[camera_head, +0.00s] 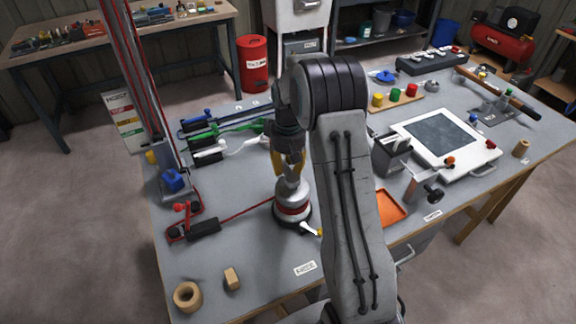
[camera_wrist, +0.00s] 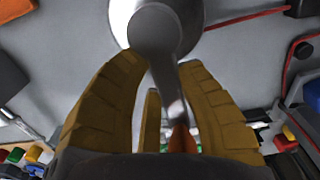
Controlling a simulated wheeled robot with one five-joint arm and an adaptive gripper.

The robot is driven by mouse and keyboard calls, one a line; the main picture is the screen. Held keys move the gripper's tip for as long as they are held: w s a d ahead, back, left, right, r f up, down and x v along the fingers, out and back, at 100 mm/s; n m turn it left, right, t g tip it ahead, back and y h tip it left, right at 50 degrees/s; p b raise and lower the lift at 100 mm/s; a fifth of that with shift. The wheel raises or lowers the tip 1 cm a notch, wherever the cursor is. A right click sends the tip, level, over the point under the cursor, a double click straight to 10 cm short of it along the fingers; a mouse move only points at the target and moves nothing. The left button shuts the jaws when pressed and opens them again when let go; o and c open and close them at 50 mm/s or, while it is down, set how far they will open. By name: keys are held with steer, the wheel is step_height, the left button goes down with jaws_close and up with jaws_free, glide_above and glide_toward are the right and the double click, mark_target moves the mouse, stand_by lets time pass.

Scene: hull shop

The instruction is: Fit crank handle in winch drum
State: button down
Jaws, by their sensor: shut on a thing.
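The winch drum (camera_head: 292,208) stands upright on the grey bench, left of my arm, with a silver top and a red band. My gripper (camera_head: 289,163) points down right above it. In the wrist view my yellow-brown fingers (camera_wrist: 160,105) are shut on a grey metal crank handle (camera_wrist: 168,82). Its round hub (camera_wrist: 152,30) lies over the drum's pale disc (camera_wrist: 117,18), and an orange-red part (camera_wrist: 182,138) shows between the fingers. I cannot tell whether the hub sits in the drum or just above it. My arm hides part of the bench.
Handles with blue (camera_head: 196,118), green (camera_head: 205,133) and white (camera_head: 250,143) parts lie behind the drum. A red rope (camera_head: 247,212) runs left from the drum to a red fitting (camera_head: 184,209). An orange tray (camera_head: 389,207) lies to the right. The bench front holds a wooden ring (camera_head: 187,296).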

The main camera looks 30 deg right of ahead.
steer(key=shift+f+b, duration=0.65)
steer(key=shift+f, duration=0.2)
stand_by(1.3)
steer(key=shift+c, duration=1.9)
jaws_free()
steer(key=shift+r, duration=0.2)
steer(key=shift+r+p, duration=3)
steer(key=shift+r, duration=0.85)
